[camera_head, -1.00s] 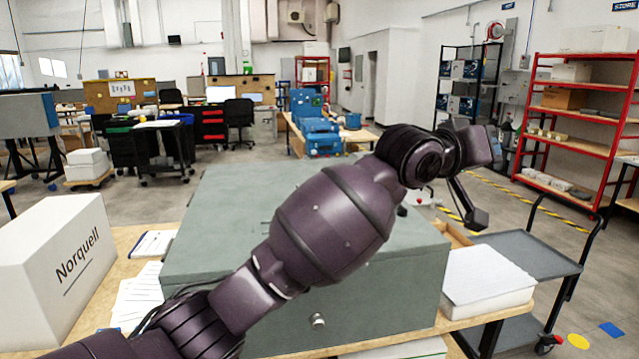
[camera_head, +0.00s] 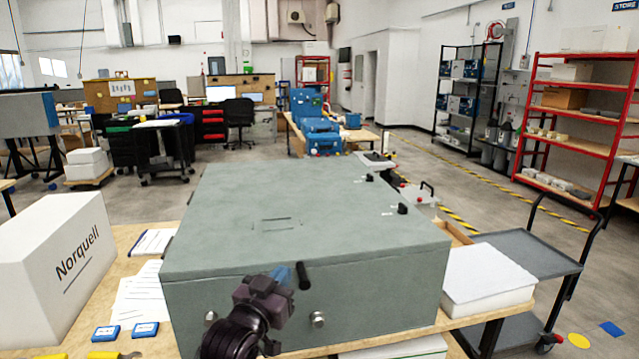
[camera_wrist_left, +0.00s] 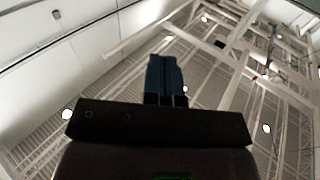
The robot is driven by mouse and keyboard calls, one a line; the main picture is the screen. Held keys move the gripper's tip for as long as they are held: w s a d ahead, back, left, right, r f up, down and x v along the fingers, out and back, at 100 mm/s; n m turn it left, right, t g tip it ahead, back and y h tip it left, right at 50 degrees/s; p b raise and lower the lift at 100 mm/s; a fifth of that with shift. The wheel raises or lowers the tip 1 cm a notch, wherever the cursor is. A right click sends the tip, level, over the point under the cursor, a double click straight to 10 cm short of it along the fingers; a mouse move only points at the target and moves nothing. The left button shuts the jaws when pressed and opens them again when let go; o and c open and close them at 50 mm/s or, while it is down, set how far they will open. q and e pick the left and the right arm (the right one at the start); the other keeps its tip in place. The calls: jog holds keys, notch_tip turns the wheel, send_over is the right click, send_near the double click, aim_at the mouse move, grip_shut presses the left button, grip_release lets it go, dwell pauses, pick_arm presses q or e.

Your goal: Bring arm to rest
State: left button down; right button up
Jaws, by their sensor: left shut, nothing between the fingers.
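My left arm comes in from the bottom of the head view, in front of the closed grey-green case (camera_head: 320,225). My left gripper (camera_head: 281,274) is close to the case's front face in the picture. Its dark wrist hides part of that face. In the left wrist view the two blue fingers of the gripper (camera_wrist_left: 165,75) lie together with nothing between them, and the ceiling is behind them. I cannot tell whether the gripper touches the case. My right gripper is not in view.
The case stands on a wooden table (camera_head: 125,240). A white Norquell box (camera_head: 60,265), papers and blue-and-white items (camera_head: 145,329) are at its left. A white tray-like box (camera_head: 488,280) is at its right, beside a grey cart (camera_head: 525,255).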

pick_arm(q)
jog(key=s+a+f+n+g+y, duration=0.1)
jog(key=s+a+f+y, duration=0.2)
jog(key=s+a+f, duration=0.4)
jog(key=s+a+f+n+y, duration=0.1)
jog(key=s+a+f+y, duration=0.1)
jog(key=s+a+f, duration=0.5)
jog(key=s+a+f+n+g+y, duration=0.1)
jog(key=s+a+f+g, duration=0.1)
jog(key=s+f, duration=0.6)
jog(key=s+a+f+g+y, duration=0.1)
jog(key=s+a+f+g, duration=0.1)
jog(key=s+a+f, duration=0.2)
jog(key=s+f, duration=0.3)
jog(key=f, duration=0.1)
jog(key=shift+s+a+f+n+g+y+b, duration=0.2)
jog(key=shift+s+f+n+g+y+b, duration=0.1)
jog(key=shift+s+f+n+g+b, duration=0.1)
